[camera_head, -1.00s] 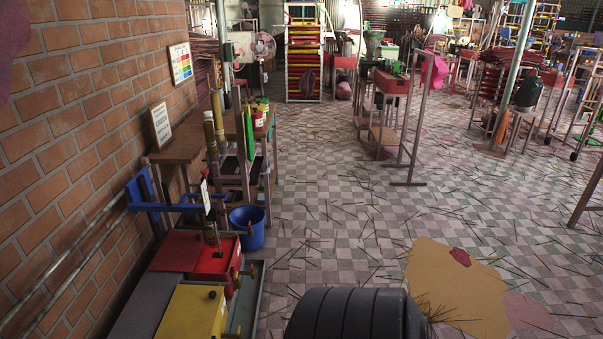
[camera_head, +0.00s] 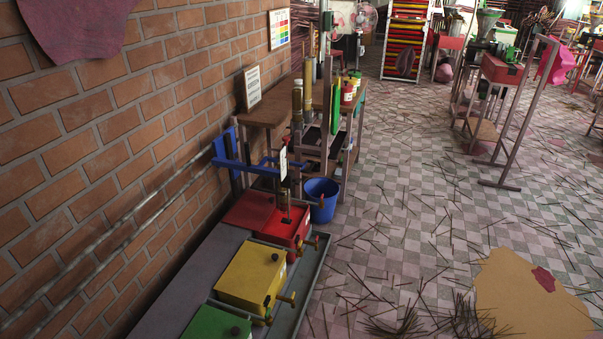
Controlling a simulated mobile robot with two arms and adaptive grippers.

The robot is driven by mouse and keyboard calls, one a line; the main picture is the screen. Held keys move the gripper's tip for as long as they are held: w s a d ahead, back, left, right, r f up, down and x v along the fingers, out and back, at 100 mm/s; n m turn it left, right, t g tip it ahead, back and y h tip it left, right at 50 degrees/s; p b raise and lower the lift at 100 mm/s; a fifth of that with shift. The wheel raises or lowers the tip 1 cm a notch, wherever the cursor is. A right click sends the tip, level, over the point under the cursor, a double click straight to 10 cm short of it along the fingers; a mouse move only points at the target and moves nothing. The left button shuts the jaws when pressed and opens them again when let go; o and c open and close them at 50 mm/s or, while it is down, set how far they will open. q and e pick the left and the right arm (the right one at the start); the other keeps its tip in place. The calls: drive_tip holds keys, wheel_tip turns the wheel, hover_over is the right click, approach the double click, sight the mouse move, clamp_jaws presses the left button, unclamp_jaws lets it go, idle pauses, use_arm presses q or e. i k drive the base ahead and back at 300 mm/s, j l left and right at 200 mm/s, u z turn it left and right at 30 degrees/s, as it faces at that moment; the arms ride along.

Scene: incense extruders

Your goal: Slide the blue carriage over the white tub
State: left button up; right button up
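The blue carriage (camera_head: 245,169) is at the far end of the row of colored tubs, beside the brick wall. It has a blue upright bracket near the wall and a blue arm reaching right, with a dark vertical rod and a white tag. It stands by the red tub (camera_head: 270,222). The yellow tub (camera_head: 250,272) and the green tub (camera_head: 216,325) follow toward me; the green one is cut off by the bottom edge. I see no white tub in this view. Neither of my grippers is in view.
Two metal rails (camera_head: 120,222) run along the brick wall. A blue bucket (camera_head: 321,200) stands on the floor beyond the red tub, before a wooden table (camera_head: 266,115). The tiled floor to the right is strewn with sticks; a tan mat (camera_head: 525,300) lies there.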

sight(224, 146)
drive_tip(key=i+l+u, duration=0.2)
drive_tip(key=i+l, duration=0.15)
drive_tip(key=i, duration=0.2)
drive_tip(key=i+l+u, duration=0.2)
drive_tip(key=i+l, duration=0.25)
drive_tip(key=i, duration=0.1)
